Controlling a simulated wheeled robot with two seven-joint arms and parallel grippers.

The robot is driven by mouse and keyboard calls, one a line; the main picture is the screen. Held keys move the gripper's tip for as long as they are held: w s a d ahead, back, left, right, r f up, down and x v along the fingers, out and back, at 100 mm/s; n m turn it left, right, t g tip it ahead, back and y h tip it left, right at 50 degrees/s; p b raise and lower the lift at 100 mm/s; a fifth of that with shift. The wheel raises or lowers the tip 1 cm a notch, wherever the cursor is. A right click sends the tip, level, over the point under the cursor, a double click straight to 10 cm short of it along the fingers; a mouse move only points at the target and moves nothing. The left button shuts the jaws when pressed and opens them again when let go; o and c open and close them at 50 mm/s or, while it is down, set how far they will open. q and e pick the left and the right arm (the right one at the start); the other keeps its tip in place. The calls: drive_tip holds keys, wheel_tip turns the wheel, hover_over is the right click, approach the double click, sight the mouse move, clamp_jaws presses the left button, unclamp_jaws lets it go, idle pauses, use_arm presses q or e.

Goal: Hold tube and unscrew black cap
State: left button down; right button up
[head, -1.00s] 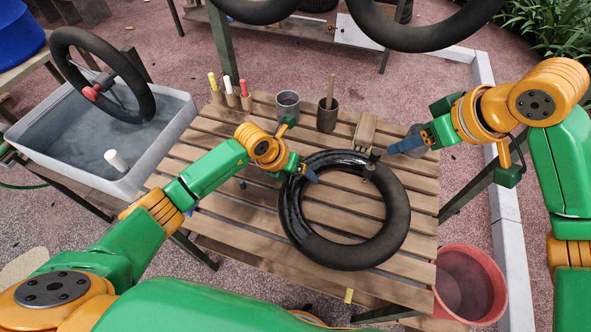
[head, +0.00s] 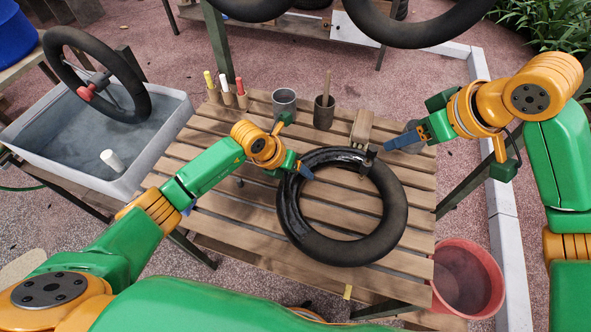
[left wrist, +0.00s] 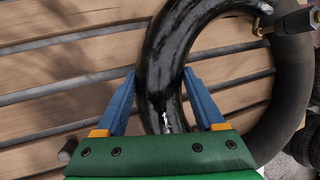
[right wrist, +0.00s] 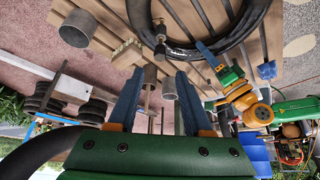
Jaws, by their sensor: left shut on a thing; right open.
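The black inner tube (head: 394,215) lies flat on the slatted table; its left part is shiny, as if wet. My left gripper (head: 307,173) is shut on the tube's upper left part; in the left wrist view its blue fingers (left wrist: 160,74) straddle the tube. The brass valve stem (left wrist: 264,24) stands up from the far part of the ring. Its black cap (right wrist: 160,49) shows in the right wrist view, just beyond my open, empty right gripper (right wrist: 160,77).
A wooden block (head: 362,126), a grey cup (head: 284,103) and a brown pot (head: 324,117) with a stick stand along the table's far edge. Several markers (head: 225,97) are at the far left. A water basin (head: 70,135) is left, a red bucket (head: 480,280) right.

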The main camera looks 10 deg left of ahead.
idle(0.3)
drive_tip(key=m+g+h, duration=0.1)
drive_tip(key=m+h, duration=0.3)
drive_tip(key=m, duration=0.5)
approach(375, 148)
drive_tip(key=x, duration=0.9)
drive_tip(key=shift+s+a, duration=0.15)
drive_tip(key=shift+a, duration=0.15)
clamp_jaws()
drive_tip(key=c, duration=0.7)
unclamp_jaws()
clamp_jaws()
drive_tip(key=n, duration=0.2)
drive_tip(key=n+y, duration=0.1)
drive_tip(key=n, duration=0.1)
drive_tip(key=shift+d+n, duration=0.2)
drive_tip(key=shift+n, duration=0.1)
drive_tip(key=shift+d+n+g+y, duration=0.1)
drive_tip(key=shift+n+g+y, duration=0.3)
drive_tip(key=shift+n, duration=0.9)
drive_tip(key=shift+d+n+g+y, duration=0.15)
drive_tip(key=shift+n+y, duration=0.35)
drive_tip(key=shift+n, duration=0.8)
